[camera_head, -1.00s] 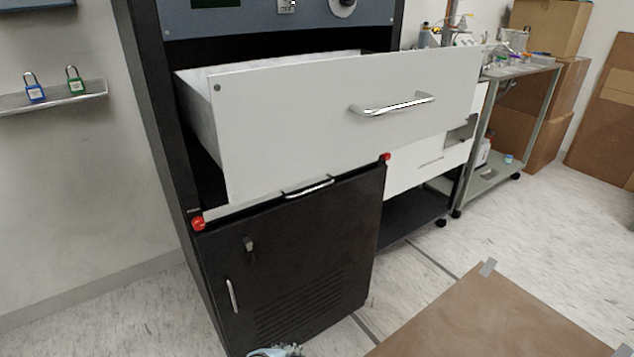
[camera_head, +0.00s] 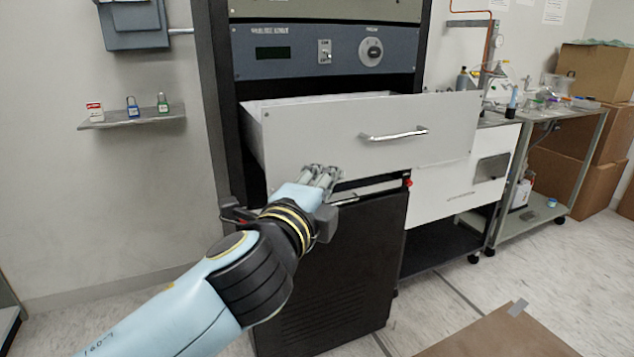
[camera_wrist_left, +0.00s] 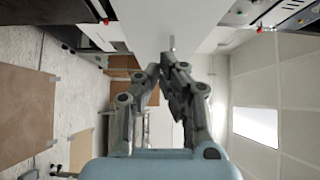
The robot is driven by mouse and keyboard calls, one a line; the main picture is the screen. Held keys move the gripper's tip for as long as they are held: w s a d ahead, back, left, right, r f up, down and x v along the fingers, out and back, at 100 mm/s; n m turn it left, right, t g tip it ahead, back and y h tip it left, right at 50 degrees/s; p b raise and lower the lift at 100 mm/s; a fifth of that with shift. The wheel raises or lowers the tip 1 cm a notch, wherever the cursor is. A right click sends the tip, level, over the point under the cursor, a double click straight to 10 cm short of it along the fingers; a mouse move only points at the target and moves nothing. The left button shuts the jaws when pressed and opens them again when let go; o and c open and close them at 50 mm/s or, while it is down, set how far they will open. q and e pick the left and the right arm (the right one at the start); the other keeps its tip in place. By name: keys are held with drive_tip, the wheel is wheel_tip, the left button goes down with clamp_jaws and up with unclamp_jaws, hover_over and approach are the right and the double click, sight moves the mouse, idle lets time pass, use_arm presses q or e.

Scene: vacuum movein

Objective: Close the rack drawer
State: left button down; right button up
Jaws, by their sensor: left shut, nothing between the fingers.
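The rack drawer (camera_head: 300,140) is a wide white front with a silver bar handle (camera_head: 393,135). It stands pulled out of the dark rack (camera_head: 215,100), and part of its white inside shows above the front's left end. My left gripper (camera_head: 326,172) is shut and empty, in front of the drawer's lower left part, left of and below the handle. In the left wrist view the fingers (camera_wrist_left: 165,68) are together near the white drawer front (camera_wrist_left: 150,25). I cannot tell whether they touch it. My right gripper is not in view.
A black cabinet door (camera_head: 345,270) is below the drawer, and a blue-grey control panel (camera_head: 290,52) above. A shelf with padlocks (camera_head: 135,118) is on the left wall. A cart (camera_head: 560,150) and boxes (camera_head: 600,70) stand at right. A brown board (camera_head: 510,335) lies on the floor.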

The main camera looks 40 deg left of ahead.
sight(330, 151)
use_arm(q)
drive_tip(key=w+a, duration=0.1)
drive_tip(key=w, duration=0.1)
drive_tip(key=w+a, duration=0.2)
drive_tip(key=w+a+p, duration=0.1)
drive_tip(key=shift+w+a, duration=0.25)
drive_tip(key=shift+w, duration=0.15)
drive_tip(key=shift+w+a, duration=0.2)
drive_tip(key=shift+a, duration=0.35)
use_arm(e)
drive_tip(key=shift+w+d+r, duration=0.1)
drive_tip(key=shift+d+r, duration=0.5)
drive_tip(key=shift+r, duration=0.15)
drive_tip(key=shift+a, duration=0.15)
